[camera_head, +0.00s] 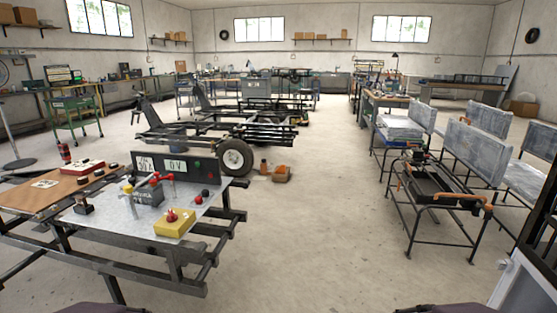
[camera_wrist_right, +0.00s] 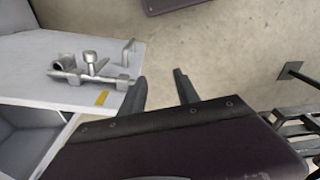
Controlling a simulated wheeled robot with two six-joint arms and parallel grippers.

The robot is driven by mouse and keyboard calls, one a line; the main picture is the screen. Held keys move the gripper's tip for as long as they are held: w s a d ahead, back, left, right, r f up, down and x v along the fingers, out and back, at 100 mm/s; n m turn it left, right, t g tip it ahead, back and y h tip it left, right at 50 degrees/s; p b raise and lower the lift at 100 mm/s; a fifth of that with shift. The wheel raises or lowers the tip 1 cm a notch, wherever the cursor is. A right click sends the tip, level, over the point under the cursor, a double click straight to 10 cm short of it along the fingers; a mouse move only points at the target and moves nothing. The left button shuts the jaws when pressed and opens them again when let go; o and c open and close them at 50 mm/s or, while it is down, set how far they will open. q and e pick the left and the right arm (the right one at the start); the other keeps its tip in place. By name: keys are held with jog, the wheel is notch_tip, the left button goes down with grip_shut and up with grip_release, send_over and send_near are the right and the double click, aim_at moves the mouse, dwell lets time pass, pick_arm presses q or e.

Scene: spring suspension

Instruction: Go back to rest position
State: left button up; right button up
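My right gripper (camera_wrist_right: 161,90) shows in the right wrist view. Its two dark fingers stand apart with nothing between them, above bare floor. The left finger overlaps the edge of a white cabinet top (camera_wrist_right: 30,65) with metal fittings (camera_wrist_right: 92,68) on it. My left gripper is not in view. Dark parts, seemingly of my own arms, just show at the bottom edge of the head view, and neither gripper can be made out there.
A metal workbench (camera_head: 105,215) with a yellow button box (camera_head: 175,222) stands at the left front. A wheeled chassis frame (camera_head: 225,128) is behind it. Grey chairs (camera_head: 474,150) and a low black-framed stand (camera_head: 440,187) are at the right. The middle floor (camera_head: 320,240) is clear.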

notch_tip(320, 180, up, 30)
jog(key=p, duration=2.7)
